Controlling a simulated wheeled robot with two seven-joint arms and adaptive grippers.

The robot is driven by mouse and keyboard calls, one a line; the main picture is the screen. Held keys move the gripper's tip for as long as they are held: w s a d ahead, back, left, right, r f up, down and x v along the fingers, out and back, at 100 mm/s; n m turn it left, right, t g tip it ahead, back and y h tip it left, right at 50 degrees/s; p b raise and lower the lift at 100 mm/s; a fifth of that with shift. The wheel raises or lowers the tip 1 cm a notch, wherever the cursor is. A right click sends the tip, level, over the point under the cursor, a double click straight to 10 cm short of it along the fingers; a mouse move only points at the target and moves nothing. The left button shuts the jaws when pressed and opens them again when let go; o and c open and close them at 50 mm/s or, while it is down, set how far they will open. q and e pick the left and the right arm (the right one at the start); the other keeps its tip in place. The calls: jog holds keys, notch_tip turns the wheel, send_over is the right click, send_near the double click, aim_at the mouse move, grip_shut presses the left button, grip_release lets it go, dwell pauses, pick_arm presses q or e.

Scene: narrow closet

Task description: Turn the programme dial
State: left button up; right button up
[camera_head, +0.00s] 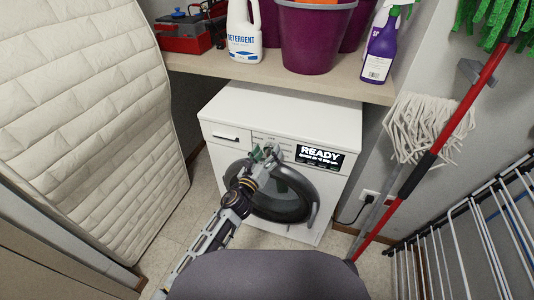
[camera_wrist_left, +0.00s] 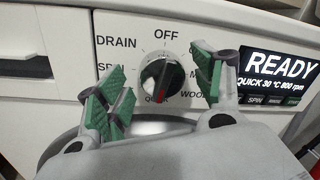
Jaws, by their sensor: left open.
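The programme dial (camera_wrist_left: 161,76) is a round black-and-silver knob on the white washing machine (camera_head: 282,112). Its red mark points down, toward the label QUICK. Labels DRAIN, OFF and WOOL, the last partly hidden, surround it. The display (camera_wrist_left: 279,76) to its right reads READY, QUICK 30 °C 800 rpm; it also shows in the head view (camera_head: 319,156). My left gripper (camera_wrist_left: 160,92) is open, with green-padded fingers on either side of the dial in the picture; I cannot tell whether they touch it. In the head view the left gripper (camera_head: 264,154) covers the dial.
A shelf (camera_head: 205,62) above the machine holds a detergent bottle (camera_head: 244,34), a purple bucket (camera_head: 313,35) and a spray bottle (camera_head: 380,50). A mattress (camera_head: 95,115) stands at the left. A mop (camera_head: 428,125) and drying rack (camera_head: 470,245) are at the right.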

pick_arm(q)
jog(key=shift+s+a, duration=0.1)
jog(key=shift+s, duration=0.1)
jog(key=v, duration=0.7)
dwell(0.5)
